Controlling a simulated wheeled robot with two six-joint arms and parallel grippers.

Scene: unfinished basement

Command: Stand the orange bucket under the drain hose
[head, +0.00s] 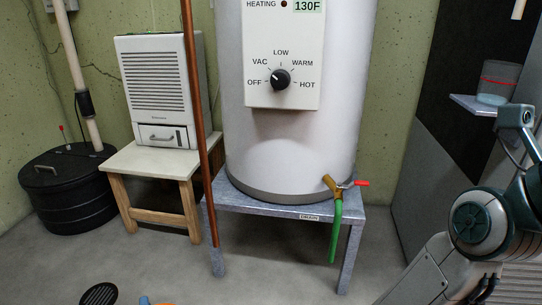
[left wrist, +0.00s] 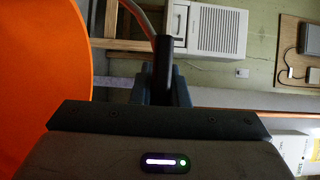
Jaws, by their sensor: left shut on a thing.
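The green drain hose (head: 335,232) hangs from a brass valve (head: 331,187) with a red lever, at the front right of the water heater (head: 290,150). The floor under the hose is bare. The orange bucket (left wrist: 45,75) fills the left of the left wrist view; only part of its side shows. My left gripper (left wrist: 163,88) is shut on the dark grip of the bucket's handle (left wrist: 163,55). In the head view only a sliver of orange and a bluish tip show at the bottom edge. My right arm shows at the right, but its gripper cannot be made out.
The heater stands on a grey metal stand (head: 275,206) with legs near the hose. A copper pipe (head: 199,120) rises at its left. A dehumidifier (head: 160,90) sits on a small table (head: 150,158). A black lidded bin (head: 68,190) and floor drain (head: 99,294) are left.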

